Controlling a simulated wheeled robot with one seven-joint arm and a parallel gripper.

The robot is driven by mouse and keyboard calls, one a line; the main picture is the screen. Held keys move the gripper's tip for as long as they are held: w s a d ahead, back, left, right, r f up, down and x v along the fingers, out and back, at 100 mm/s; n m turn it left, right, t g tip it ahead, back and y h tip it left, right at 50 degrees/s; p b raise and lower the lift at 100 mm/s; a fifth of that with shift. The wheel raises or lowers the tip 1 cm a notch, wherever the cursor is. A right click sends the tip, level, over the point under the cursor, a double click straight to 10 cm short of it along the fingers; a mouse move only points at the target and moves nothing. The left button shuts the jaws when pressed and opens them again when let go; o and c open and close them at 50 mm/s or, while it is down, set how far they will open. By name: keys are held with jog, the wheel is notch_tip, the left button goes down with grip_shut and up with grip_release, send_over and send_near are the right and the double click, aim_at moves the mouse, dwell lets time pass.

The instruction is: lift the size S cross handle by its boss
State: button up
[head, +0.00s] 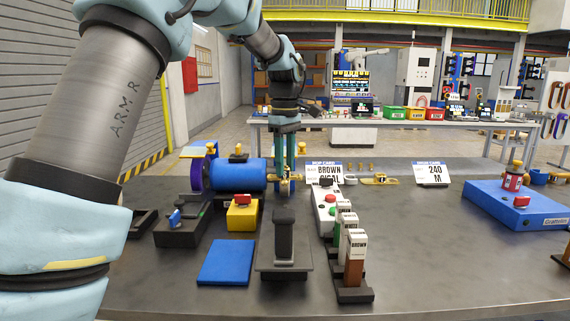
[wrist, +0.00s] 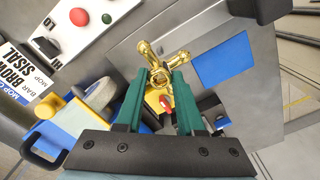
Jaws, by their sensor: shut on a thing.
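The cross handle is polished brass with rounded arms. In the wrist view the cross handle (wrist: 162,54) sits at the tips of my two green fingers, its arms spreading beyond them. My gripper (wrist: 163,80) is shut on its middle, around the boss, which the fingertips partly hide. In the head view my gripper (head: 286,174) points straight down beside the blue motor, with the brass handle (head: 285,187) small between the fingertips. I cannot read a size mark on it, nor tell whether it touches anything below.
A blue motor (head: 238,175) with a purple wheel stands just left of my gripper. Other brass parts (head: 380,179) lie to the right. The table's right middle is clear.

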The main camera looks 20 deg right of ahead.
grip_shut()
jog(key=shift+r+p, duration=2.2)
jog(key=shift+r, duration=0.15)
jog(key=shift+f, duration=0.1)
